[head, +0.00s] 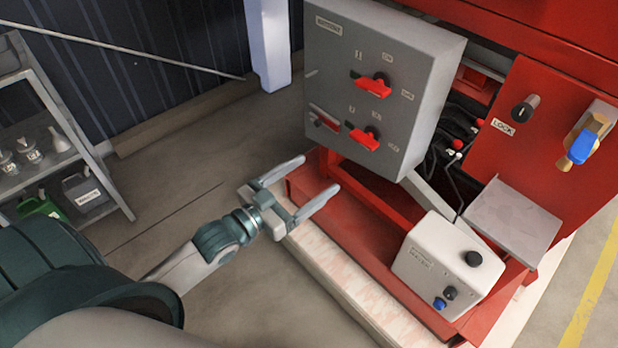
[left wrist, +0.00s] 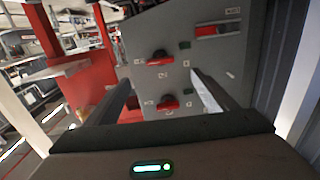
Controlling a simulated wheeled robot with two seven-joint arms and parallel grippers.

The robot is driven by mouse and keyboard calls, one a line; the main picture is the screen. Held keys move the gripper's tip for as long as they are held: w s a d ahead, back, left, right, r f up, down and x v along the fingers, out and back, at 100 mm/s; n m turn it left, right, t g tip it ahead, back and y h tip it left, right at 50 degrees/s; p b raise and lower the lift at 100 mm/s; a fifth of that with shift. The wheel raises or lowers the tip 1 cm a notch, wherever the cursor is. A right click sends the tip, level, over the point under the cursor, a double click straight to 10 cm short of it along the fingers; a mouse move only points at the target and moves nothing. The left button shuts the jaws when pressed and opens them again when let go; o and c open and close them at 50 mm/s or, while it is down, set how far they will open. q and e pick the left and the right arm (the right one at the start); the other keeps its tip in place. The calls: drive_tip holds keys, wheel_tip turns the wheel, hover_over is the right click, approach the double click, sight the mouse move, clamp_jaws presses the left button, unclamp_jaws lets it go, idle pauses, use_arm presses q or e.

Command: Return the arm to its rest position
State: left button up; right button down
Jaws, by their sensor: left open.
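My left arm comes in from the lower left in the head view. Its gripper (head: 307,179) is open and empty, with the two fingers spread apart and pointing toward the grey control box (head: 385,75). The fingers are in front of and below the box, with no clear contact. The box carries two red rotary handles, an upper one (head: 374,85) and a lower one (head: 364,138). In the left wrist view the box (left wrist: 215,55) and both red handles show beyond the open fingers (left wrist: 165,92). My right gripper is not in view.
The red pump frame (head: 390,215) stands on a pale plinth (head: 345,285). A white button box (head: 449,265) sits on it at the front. A red panel with a blue-handled valve (head: 583,146) is at the right. A shelf (head: 60,170) stands at the left. Floor between is clear.

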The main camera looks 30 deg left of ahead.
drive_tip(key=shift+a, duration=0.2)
use_arm(q)
drive_tip(key=s+a+f+n+g+y, duration=0.1)
drive_tip(key=s+f+g+y, duration=0.1)
drive_tip(key=f, duration=1.2)
drive_tip(key=s+a+f+n+g+y, duration=0.1)
drive_tip(key=f+g+y, duration=0.15)
drive_tip(key=f, duration=1.15)
drive_tip(key=s+d+f+g, duration=0.3)
drive_tip(key=s+f, duration=0.7)
drive_tip(key=f, duration=0.2)
drive_tip(key=s+d+f+g+p, duration=0.1)
drive_tip(key=s+d+f+g, duration=0.3)
drive_tip(key=s+f, duration=0.6)
wheel_tip(320, 180, down, 2)
drive_tip(key=shift+d+f, duration=0.2)
drive_tip(key=shift+f, duration=0.05)
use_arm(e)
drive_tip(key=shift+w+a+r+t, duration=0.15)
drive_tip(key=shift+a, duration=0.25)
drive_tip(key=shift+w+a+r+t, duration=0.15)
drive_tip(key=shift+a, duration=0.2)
use_arm(q)
drive_tip(key=shift+y, duration=0.25)
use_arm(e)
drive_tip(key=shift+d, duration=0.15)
